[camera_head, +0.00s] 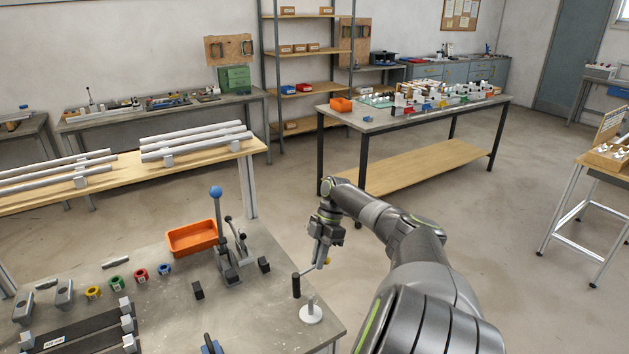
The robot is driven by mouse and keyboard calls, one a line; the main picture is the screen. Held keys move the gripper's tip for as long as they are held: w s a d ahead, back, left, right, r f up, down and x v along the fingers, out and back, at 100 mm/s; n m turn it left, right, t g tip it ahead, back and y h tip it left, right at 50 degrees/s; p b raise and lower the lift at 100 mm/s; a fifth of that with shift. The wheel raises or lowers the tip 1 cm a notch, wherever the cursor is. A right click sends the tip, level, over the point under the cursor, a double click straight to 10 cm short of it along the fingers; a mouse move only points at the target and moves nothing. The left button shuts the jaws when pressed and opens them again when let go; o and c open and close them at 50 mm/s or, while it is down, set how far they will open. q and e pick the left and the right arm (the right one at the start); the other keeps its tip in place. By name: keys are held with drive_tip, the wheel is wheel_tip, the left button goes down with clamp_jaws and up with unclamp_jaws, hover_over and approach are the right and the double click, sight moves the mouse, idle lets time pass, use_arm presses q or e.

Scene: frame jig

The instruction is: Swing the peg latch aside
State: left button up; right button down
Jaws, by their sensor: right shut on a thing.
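My right gripper (321,261) is above the right edge of the near grey table. It is shut on a thin metal bar (308,269) that ends at the left in an upright dark grip (296,286). A small yellow piece (327,261) shows beside the fingers. The fingers hide part of the bar. Just below stands a white round base with a short upright peg (311,311); I cannot tell whether the bar touches it. I cannot tell for sure which part is the peg latch. My left gripper is not in view.
On the near table stand a blue-knobbed lever (216,205), a toggle clamp (232,262), an orange bin (192,238), several coloured rings (141,275) and dark rails (75,334). A blue-based dark handle (211,345) shows at the bottom edge.

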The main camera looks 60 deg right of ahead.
drive_tip(key=c, duration=1.5)
unclamp_jaws()
drive_tip(key=shift+w, duration=0.1)
drive_tip(key=b+v, duration=0.1)
drive_tip(key=v, duration=1.6)
drive_tip(key=shift+r+b, duration=0.2)
drive_tip(key=shift+b, duration=0.1)
drive_tip(key=shift+d, duration=0.1)
